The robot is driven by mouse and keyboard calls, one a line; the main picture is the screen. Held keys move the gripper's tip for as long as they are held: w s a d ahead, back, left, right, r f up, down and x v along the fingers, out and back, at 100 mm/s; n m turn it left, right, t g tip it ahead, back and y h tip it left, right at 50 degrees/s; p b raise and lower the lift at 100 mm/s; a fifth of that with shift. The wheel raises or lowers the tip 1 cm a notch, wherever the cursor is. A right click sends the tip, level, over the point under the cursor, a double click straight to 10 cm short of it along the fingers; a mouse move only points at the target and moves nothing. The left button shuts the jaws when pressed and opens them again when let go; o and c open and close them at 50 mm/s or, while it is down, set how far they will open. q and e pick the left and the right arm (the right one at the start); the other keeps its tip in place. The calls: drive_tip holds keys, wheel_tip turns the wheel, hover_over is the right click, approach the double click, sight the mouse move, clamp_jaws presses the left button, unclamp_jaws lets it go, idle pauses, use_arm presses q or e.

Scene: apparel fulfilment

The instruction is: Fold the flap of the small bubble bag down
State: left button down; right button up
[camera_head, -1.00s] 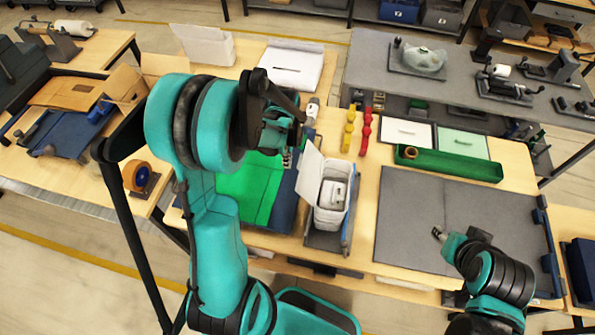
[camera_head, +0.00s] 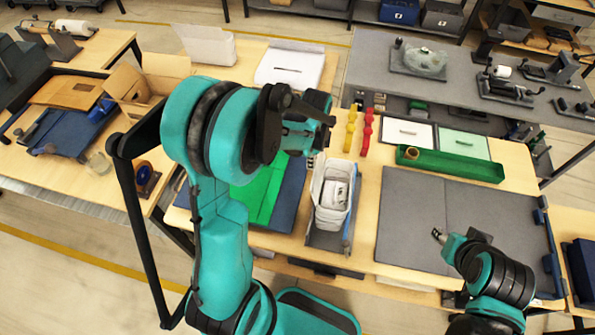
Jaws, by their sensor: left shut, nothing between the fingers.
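The small bubble bag (camera_head: 319,215) is pale grey-white and stands in a narrow grey holder (camera_head: 321,241) at the middle of the near table. White contents (camera_head: 334,194) still show inside its top. No flap stands out at its left side; I cannot tell exactly how the flap lies. My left gripper (camera_head: 322,134) is shut and empty, above and behind the bag, apart from it in the picture. My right gripper (camera_head: 439,236) hangs over the grey mat at right, far from the bag; its jaws are too small to read.
A green sheet (camera_head: 262,196) on a dark blue board lies left of the bag. Yellow (camera_head: 349,130) and red (camera_head: 367,132) pieces stand behind it. A green tray (camera_head: 450,164) lies at right, behind the large grey mat (camera_head: 410,215), whose surface is mostly clear.

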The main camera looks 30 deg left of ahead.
use_arm(q)
drive_tip(key=w+d+b, duration=0.1)
drive_tip(key=w+d, duration=0.2)
drive_tip(key=d, duration=0.8)
drive_tip(key=shift+w+d+f, duration=0.15)
drive_tip(key=shift+d+f, duration=0.15)
use_arm(e)
drive_tip(key=shift+w+d+f, duration=0.15)
drive_tip(key=shift+f, duration=0.25)
drive_tip(key=shift+w+d+f, duration=0.1)
drive_tip(key=shift+w+f, duration=0.05)
drive_tip(key=shift+f, duration=0.25)
use_arm(q)
wheel_tip(320, 180, down, 5)
drive_tip(key=b, duration=0.4)
wheel_tip(320, 180, up, 9)
drive_tip(key=p, duration=0.5)
drive_tip(key=shift+p, duration=0.35)
use_arm(e)
drive_tip(key=shift+r, duration=0.9)
use_arm(q)
drive_tip(key=shift+f, duration=0.1)
